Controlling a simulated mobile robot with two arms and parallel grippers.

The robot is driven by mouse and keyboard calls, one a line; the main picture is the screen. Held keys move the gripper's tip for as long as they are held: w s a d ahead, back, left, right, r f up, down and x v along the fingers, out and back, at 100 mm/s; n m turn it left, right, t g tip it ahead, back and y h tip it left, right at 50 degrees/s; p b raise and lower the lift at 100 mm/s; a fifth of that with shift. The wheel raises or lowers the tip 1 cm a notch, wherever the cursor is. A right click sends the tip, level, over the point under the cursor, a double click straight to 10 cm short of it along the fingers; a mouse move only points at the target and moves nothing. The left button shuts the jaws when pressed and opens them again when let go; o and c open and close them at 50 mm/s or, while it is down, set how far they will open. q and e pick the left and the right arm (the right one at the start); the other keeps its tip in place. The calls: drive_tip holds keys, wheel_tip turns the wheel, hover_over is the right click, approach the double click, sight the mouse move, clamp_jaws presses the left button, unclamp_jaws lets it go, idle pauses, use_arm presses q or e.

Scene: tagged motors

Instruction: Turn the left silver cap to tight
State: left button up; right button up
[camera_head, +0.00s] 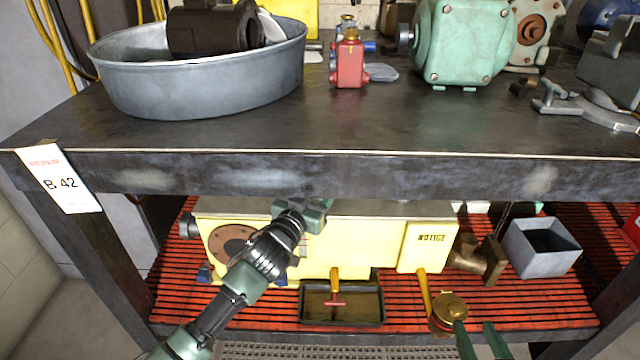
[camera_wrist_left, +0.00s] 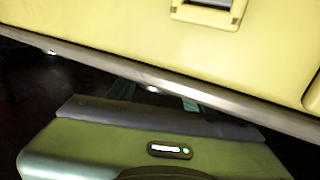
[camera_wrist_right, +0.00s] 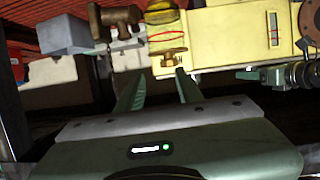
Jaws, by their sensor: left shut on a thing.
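The yellow motor casing (camera_head: 340,255) lies on the red slatted lower shelf, under the bench top. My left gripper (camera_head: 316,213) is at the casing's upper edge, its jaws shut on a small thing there. The gripper hides that thing; its place fits the left silver cap, but I cannot see the cap itself. In the left wrist view the casing (camera_wrist_left: 130,35) fills the top and its grey edge covers the fingertips. My right gripper (camera_head: 480,338) is low in front of the shelf, near a round brass part (camera_head: 450,306). Its fingers (camera_wrist_right: 158,88) are apart and empty.
The bench top's front edge (camera_head: 330,170) overhangs the shelf just above my left gripper. A grey open box (camera_head: 541,248) stands at right. A large metal basin (camera_head: 200,92) and motors stand on top.

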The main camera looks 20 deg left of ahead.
use_arm(q)
drive_tip(key=shift+d, duration=0.1)
drive_tip(key=o, duration=1.4)
drive_tip(key=shift+c, duration=0.2)
drive_tip(key=shift+s, duration=0.25)
drive_tip(key=s, duration=0.2)
drive_tip(key=s+p, duration=0.1)
drive_tip(key=s, duration=0.2)
drive_tip(key=s+a, duration=0.1)
drive_tip(key=s, duration=0.1)
drive_tip(key=shift+s+p, duration=0.15)
drive_tip(key=shift+p, duration=0.2)
use_arm(e)
drive_tip(key=s+d+f+g+h, duration=0.1)
drive_tip(key=s+d+f+g, duration=0.1)
drive_tip(key=s+f+g, duration=0.2)
wheel_tip(320, 180, down, 2)
drive_tip(key=shift+s+d+f+g, duration=0.15)
drive_tip(key=shift+s+f+g, duration=0.15)
drive_tip(key=shift+s, duration=0.2)
